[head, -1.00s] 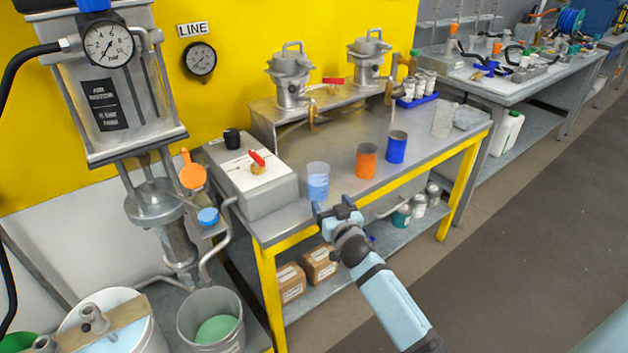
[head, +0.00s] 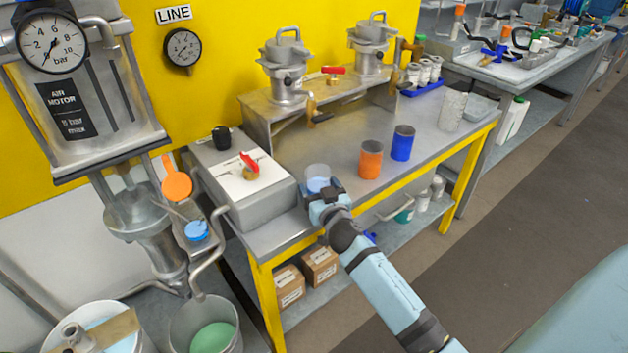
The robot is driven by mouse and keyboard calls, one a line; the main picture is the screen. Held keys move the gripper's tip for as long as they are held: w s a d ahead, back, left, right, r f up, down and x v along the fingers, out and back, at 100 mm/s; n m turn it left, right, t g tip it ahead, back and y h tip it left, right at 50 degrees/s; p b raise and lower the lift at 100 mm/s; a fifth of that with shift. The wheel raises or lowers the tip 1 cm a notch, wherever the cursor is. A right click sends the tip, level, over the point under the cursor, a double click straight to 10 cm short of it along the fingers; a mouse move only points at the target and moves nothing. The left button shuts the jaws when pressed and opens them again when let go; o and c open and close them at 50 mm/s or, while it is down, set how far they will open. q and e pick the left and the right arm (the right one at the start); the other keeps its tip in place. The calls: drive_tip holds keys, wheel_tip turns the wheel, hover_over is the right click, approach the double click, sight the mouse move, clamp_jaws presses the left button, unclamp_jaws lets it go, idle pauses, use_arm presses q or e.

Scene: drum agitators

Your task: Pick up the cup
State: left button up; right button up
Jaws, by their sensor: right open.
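A clear cup with pale blue contents (head: 318,174) stands upright on the metal bench (head: 340,150), near its front left edge. My right gripper (head: 322,192) is open just in front of the cup and overlaps its lower part in the view. The cup's base is hidden behind the gripper, and I cannot tell whether the fingers touch it. An orange cup (head: 370,160) and a blue cup (head: 403,143) stand to the right of it. My left gripper is not in view.
A grey box with a red-handled valve (head: 249,168) stands close to the left of the cup. Two metal pots (head: 287,70) sit on a raised shelf behind. A textured clear container (head: 452,110) stands at the bench's right end.

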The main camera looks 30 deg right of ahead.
drive_tip(key=shift+w+f, duration=0.1)
drive_tip(key=shift+w, duration=0.25)
drive_tip(key=shift+s+r, duration=0.2)
drive_tip(key=shift+c, duration=0.6)
drive_tip(key=c, duration=0.6)
drive_tip(key=shift+c, duration=0.3)
drive_tip(key=shift+w+r, duration=0.1)
drive_tip(key=shift+r, duration=0.05)
